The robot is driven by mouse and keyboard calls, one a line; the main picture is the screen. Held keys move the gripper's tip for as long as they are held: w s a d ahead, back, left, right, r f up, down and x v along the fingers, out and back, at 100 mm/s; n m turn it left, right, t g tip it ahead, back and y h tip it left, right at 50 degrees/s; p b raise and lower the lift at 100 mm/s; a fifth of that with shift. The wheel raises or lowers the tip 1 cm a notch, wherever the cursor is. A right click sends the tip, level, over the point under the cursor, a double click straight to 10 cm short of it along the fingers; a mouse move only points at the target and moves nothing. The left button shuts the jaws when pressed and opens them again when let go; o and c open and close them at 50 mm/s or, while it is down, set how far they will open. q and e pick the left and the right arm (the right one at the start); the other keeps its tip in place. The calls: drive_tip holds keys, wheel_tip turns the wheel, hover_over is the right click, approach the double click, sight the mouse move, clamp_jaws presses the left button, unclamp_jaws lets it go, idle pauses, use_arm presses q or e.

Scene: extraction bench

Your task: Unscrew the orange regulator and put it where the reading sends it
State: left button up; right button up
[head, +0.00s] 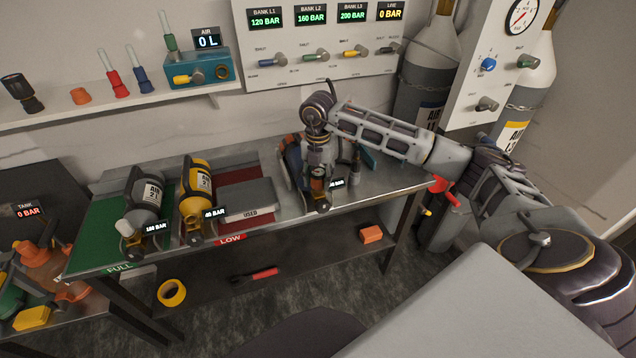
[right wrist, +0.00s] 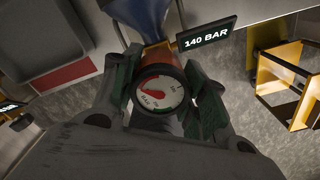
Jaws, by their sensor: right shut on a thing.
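My right gripper (head: 318,190) reaches down at the front edge of the bench, in front of a blue cylinder (head: 290,160) that is partly hidden behind my arm. In the right wrist view its two fingers (right wrist: 163,100) are shut on both sides of the orange regulator (right wrist: 158,60), whose round dial with a red needle faces the camera. The regulator sits at the neck of the blue cylinder (right wrist: 145,15). A tag (right wrist: 207,33) beside it reads 140 BAR. My left gripper is not in view.
A grey cylinder (head: 145,200) tagged 180 BAR lies on the green FULL area (head: 95,230). The wall panel (head: 305,55) reads 120, 160 and 200 BAR, line 0 BAR.

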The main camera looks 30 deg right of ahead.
drive_tip(key=shift+w+n, duration=0.1)
drive_tip(key=shift+n, duration=0.8)
drive_tip(key=o, duration=1.2)
drive_tip(key=shift+r, duration=6)
